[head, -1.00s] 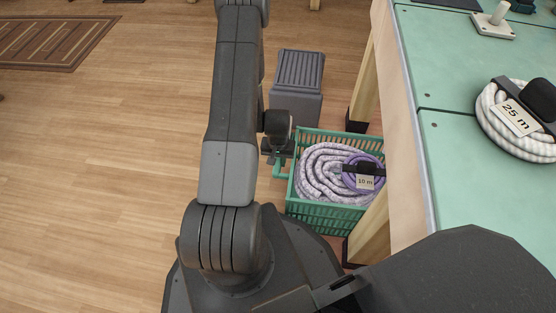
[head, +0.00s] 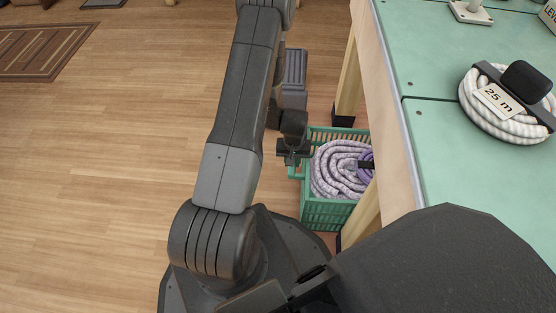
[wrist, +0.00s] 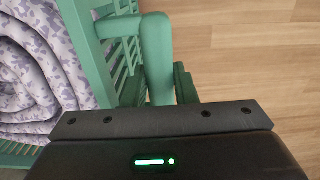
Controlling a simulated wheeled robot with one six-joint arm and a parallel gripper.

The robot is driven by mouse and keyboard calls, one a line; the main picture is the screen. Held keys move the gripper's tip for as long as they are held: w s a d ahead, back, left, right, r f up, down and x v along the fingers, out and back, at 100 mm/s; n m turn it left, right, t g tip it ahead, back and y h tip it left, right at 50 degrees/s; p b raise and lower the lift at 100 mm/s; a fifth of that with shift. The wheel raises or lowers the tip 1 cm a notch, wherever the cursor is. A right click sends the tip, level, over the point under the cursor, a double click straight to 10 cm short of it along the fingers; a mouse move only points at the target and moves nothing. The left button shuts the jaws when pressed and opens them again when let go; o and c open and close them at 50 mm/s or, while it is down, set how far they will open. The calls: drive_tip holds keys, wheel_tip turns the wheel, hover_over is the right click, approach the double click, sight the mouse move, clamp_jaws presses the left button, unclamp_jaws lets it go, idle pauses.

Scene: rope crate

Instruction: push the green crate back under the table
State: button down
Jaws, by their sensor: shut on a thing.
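The green crate (head: 328,212) stands on the floor at the table's left side, its right part hidden under the tabletop. It holds a coil of pale, purple-flecked rope (head: 336,170), and part of a purple coil (head: 366,165) shows at the table edge. My gripper (head: 294,164) is at the crate's left side, at its handle. In the wrist view, the crate's green handle bar (wrist: 156,45) runs between the fingers of my gripper (wrist: 160,88), which is shut on it. The crate's wall (wrist: 85,40) and the flecked rope show at left.
The green-topped table (head: 440,150) fills the right side, with a white rope coil (head: 497,128) tagged 25 m on it. Table legs (head: 348,90) stand behind and in front of the crate. A grey step-like box (head: 294,85) stands behind it.

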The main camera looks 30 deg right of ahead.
sight(348, 166)
drive_tip(key=s+d, duration=0.3)
drive_tip(key=d, duration=0.2)
drive_tip(key=s+d+b, duration=0.1)
drive_tip(key=s+d, duration=0.3)
drive_tip(key=d, duration=0.2)
drive_tip(key=s+d, duration=0.3)
drive_tip(key=d, duration=0.3)
drive_tip(key=shift+s+d+b, duration=0.1)
drive_tip(key=shift+s+b, duration=0.2)
drive_tip(key=shift+b, duration=0.05)
drive_tip(key=c, duration=1.2)
unclamp_jaws()
drive_tip(key=shift+o, duration=0.2)
drive_tip(key=w+a+p, duration=0.1)
drive_tip(key=w+a, duration=0.7)
drive_tip(key=a, duration=0.4)
drive_tip(key=w+a+p, duration=0.2)
drive_tip(key=w+a, duration=0.5)
drive_tip(key=a, duration=0.6)
wheel_tip(348, 166, up, 6)
drive_tip(key=p, duration=0.1)
drive_tip(key=shift+w+r+p, duration=0.2)
drive_tip(key=shift+r+p, duration=0.05)
drive_tip(key=shift+p, duration=0.1)
